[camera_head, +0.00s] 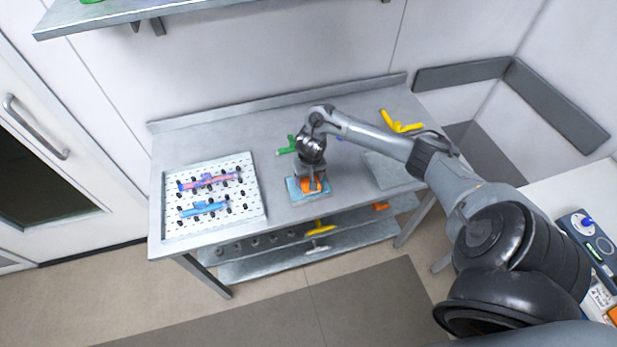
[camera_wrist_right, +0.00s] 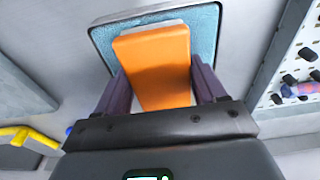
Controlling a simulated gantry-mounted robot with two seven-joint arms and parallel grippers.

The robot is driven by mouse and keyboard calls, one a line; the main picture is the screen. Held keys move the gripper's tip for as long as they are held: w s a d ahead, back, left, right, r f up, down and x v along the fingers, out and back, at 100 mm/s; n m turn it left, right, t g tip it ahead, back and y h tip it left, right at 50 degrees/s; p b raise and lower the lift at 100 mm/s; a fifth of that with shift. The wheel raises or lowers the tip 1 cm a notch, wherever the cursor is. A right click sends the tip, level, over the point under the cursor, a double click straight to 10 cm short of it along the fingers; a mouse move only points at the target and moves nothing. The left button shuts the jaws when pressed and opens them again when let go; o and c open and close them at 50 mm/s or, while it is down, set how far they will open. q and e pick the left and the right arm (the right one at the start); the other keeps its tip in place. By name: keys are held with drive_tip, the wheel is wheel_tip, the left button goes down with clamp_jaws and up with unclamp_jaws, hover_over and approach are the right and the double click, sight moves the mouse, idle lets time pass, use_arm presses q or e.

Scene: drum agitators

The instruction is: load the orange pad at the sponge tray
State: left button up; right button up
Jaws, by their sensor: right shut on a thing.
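The orange pad (camera_wrist_right: 155,65) is a block between the two purple fingers of my right gripper (camera_wrist_right: 152,88) in the right wrist view. The fingers are shut on its sides. Its far end lies over the blue inner surface of the sponge tray (camera_wrist_right: 207,28), which has a grey rim; I cannot tell whether the pad touches it. In the head view my right gripper (camera_head: 309,186) points down over the light blue tray (camera_head: 294,190) at the front of the steel table, with part of the orange pad (camera_head: 311,185) showing. My left gripper is not in view.
A white pegboard (camera_head: 245,212) with blue and pink tools and black pegs lies on the table's left. A green item (camera_head: 286,149) and a yellow item (camera_head: 398,122) lie towards the back. A grey plate (camera_head: 388,172) lies right of the tray. The table's back left is clear.

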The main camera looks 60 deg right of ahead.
idle(0.5)
drive_tip(key=shift+f, duration=0.5)
idle(0.3)
idle(0.6)
idle(0.8)
drive_tip(key=shift+p, duration=0.45)
idle(0.3)
drive_tip(key=shift+s+f, duration=0.1)
drive_tip(key=shift+f, duration=0.05)
idle(0.6)
